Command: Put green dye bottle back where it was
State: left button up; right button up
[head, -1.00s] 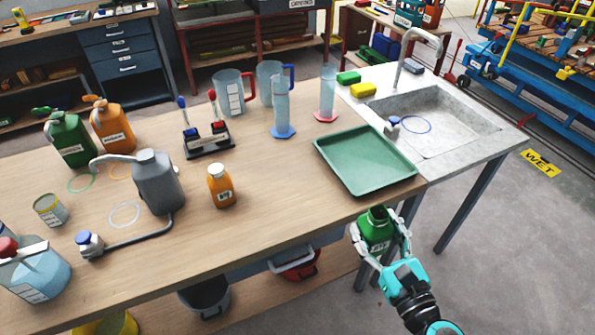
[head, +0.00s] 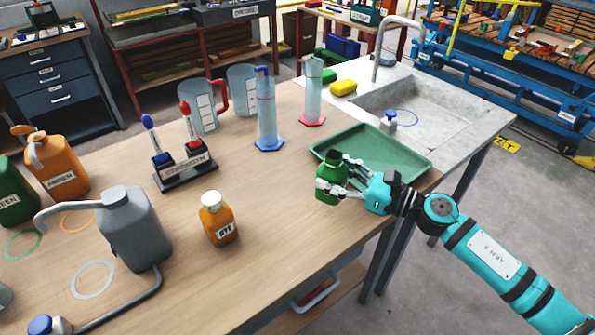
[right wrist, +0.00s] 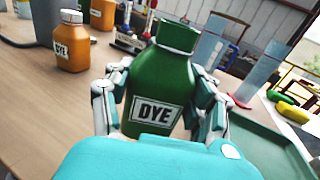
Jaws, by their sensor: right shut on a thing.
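My right gripper (head: 334,188) is shut on the green dye bottle (head: 330,176), which it holds roughly upright by its sides. In the head view the bottle is over the table, in front of the green tray's (head: 425,167) left part; I cannot tell whether its base touches the wood. In the right wrist view the bottle (right wrist: 160,85) stands between the fingers, with its DYE label facing the camera. An orange dye bottle (head: 218,222) with a white cap stands on the table to the left. My left gripper is not in view.
A grey jug with a spout (head: 133,230), a pen-like holder rack (head: 185,170), measuring cylinders (head: 266,115) and an orange jug (head: 58,165) stand on the table (head: 280,220). Coloured rings mark the left side. A sink (head: 435,110) is at right.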

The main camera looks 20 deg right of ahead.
jog(key=x, duration=0.3)
jog(key=p+x, duration=0.1)
jog(key=x, duration=0.2)
jog(key=f+p+x, duration=0.1)
jog(key=x, duration=0.2)
jog(key=shift+w+d+f, duration=0.1)
jog(key=shift+w, duration=0.05)
jog(key=shift+f, duration=1.6)
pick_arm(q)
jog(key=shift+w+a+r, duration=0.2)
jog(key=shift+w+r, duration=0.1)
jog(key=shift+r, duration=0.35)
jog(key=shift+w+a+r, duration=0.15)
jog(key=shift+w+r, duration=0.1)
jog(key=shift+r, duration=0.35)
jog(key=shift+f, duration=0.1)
pick_arm(e)
jog(key=o, duration=1.5)
jog(key=shift+f, duration=0.1)
jog(key=shift+c, duration=0.2)
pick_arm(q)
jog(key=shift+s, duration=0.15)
